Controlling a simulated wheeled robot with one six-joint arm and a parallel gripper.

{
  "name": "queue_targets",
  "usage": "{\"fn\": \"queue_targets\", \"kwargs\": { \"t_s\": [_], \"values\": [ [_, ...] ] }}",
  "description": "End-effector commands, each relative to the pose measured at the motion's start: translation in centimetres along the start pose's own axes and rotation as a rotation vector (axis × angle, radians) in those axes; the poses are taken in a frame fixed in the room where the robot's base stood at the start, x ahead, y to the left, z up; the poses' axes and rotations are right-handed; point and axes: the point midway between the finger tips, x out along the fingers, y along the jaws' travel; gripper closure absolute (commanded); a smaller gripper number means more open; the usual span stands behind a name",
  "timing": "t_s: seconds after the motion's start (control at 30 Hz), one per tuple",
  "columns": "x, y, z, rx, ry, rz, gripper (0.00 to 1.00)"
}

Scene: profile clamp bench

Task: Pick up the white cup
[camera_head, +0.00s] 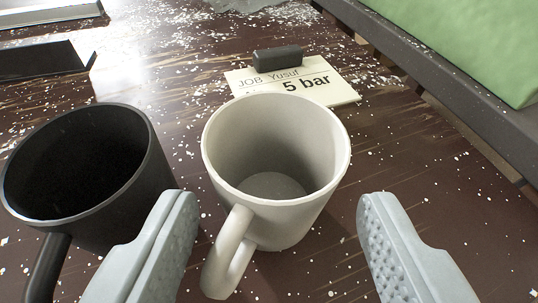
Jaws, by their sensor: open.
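The white cup (306,212) stands upright and empty on the brown bench, in the middle of the view. Its handle (228,252) points toward me and slightly left. My gripper (278,225) is open, with one grey finger at the left of the cup and the other at the right. There is a visible gap between the right finger and the cup. The left finger is near the handle, and I cannot tell how close it is. Nothing is held between the fingers.
A black mug (160,185) stands close at left, partly behind my left finger. Behind the white cup lies a card (335,92) reading "JOB Yusuf 5 bar" under a dark block (278,59). A dark ledge with a green object (480,40) runs along the right. White flecks cover the bench (400,150).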

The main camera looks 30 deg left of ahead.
Motion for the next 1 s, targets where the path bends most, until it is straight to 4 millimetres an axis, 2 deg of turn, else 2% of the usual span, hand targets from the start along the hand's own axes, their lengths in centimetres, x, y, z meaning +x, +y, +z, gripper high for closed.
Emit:
{"fn": "queue_targets", "kwargs": {
  "t_s": [0.17, 0.5, 0.77, 0.9, 1.0],
  "values": [
    [0.8, -0.1, 0.1, 0.000, -0.001, -0.001, 0.45],
    [5.0, -0.1, 0.1, 0.000, -0.001, -0.002, 0.45],
    [5.3, -0.1, 0.1, 0.000, 0.000, -0.001, 0.45],
    [5.3, -0.1, 0.1, 0.000, 0.000, 0.000, 0.71],
    [5.3, -0.1, 0.1, 0.000, 0.000, 0.000, 0.77]
  ]
}}
